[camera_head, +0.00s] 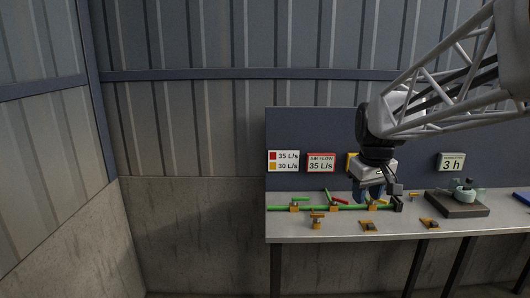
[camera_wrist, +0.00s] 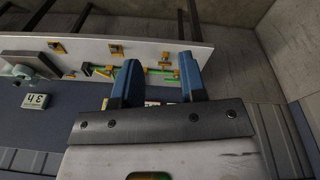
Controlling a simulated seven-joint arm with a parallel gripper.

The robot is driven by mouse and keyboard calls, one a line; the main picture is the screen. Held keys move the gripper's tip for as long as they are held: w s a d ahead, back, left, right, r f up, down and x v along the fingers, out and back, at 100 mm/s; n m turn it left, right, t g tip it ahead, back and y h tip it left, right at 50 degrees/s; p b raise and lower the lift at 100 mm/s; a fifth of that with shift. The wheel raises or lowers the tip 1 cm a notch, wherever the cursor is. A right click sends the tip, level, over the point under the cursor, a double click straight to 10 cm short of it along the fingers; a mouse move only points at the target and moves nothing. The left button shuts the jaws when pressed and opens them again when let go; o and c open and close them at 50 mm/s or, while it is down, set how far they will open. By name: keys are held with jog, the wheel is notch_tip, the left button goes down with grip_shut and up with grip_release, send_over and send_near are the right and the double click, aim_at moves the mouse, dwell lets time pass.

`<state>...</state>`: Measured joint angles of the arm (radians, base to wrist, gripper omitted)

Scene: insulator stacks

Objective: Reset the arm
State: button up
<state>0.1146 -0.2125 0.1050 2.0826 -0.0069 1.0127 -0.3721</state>
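My gripper (camera_head: 368,190) is above the back part of the workbench (camera_head: 290,233) in the head view, near the right end of a green pipe (camera_head: 272,208). In the wrist view my gripper (camera_wrist: 160,80) shows two blue fingers spread apart with nothing between them. The green pipe also shows in the wrist view, lying on the bench beyond the fingers, which partly hide it. Valves with orange bodies sit along the pipe, one with a red handle (camera_head: 340,201).
Several loose orange valve parts (camera_head: 316,220) lie along the bench's front. A dark block with a teal device (camera_head: 458,203) stands at the right. Signs (camera_head: 321,162) are on the blue back panel (camera_head: 320,125), close behind my gripper. Floor space left of the bench is clear.

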jog(key=s+a+f+m, duration=0.1)
jog(key=s+a+f, duration=0.1)
jog(key=s, duration=0.6)
jog(key=s+a+f+m, duration=0.1)
jog(key=s+a+f, duration=0.1)
jog(key=s, duration=0.7)
jog(key=s+a+f+m, duration=0.1)
jog(key=s+f, duration=0.3)
jog(key=s, duration=0.5)
jog(key=shift+a+t, duration=0.4)
jog(key=shift+a, duration=0.15)
dwell(2.0)
